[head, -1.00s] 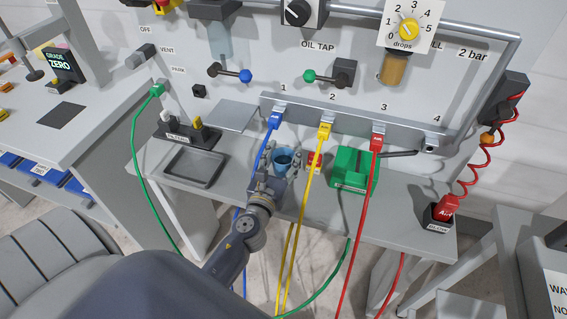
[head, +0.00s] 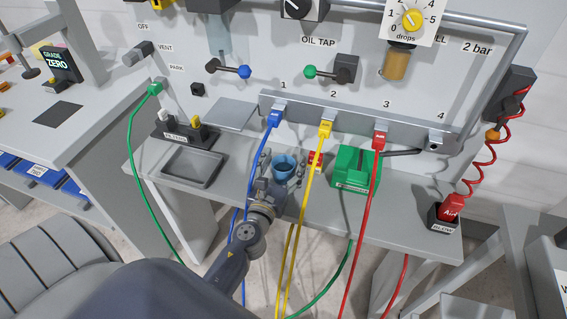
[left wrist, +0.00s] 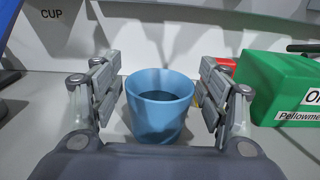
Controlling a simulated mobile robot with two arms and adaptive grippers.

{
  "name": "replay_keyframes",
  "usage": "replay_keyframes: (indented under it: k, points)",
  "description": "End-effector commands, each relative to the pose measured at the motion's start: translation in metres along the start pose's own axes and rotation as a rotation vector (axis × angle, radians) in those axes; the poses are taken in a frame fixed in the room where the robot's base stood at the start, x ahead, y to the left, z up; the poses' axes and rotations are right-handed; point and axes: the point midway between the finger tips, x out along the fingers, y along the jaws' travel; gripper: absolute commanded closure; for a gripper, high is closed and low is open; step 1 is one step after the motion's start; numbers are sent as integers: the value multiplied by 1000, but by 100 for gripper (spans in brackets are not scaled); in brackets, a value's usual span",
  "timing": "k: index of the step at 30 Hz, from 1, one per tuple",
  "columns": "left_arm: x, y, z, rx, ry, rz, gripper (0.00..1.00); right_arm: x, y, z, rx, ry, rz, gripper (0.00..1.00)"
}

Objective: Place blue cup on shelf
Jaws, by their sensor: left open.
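The blue cup (head: 284,168) stands upright on the grey bench top, in front of the hose manifold. In the left wrist view the cup (left wrist: 160,108) is between the two fingers of my left gripper (left wrist: 160,84). In the head view my left gripper (head: 281,172) reaches the cup from the front. It is open, and a gap shows between the cup and each finger. A small flat grey shelf (head: 232,115) juts from the panel, left of the manifold. My right gripper is not in view.
Blue (head: 263,150), yellow (head: 312,170) and red (head: 367,190) hoses hang close to the cup. A green box (head: 355,170) and a small red item (head: 316,160) are to its right. A grey tray (head: 193,168) lies to the left. A "CUP" label (left wrist: 51,15) is on the wall.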

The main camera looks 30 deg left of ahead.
Motion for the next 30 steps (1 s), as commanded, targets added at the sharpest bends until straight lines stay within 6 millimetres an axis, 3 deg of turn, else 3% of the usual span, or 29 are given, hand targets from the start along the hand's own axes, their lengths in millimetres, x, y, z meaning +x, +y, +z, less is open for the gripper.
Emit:
replay_keyframes:
  k: [6, 21, 30]
  points:
    - [0, 0, 7, -1, 0, 0, 32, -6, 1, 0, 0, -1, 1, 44]
    - [-85, 0, -1, 0, 2, 0, 32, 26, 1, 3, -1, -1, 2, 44]
    - [-116, 0, 1, 0, 1, 0, 32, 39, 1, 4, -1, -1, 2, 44]
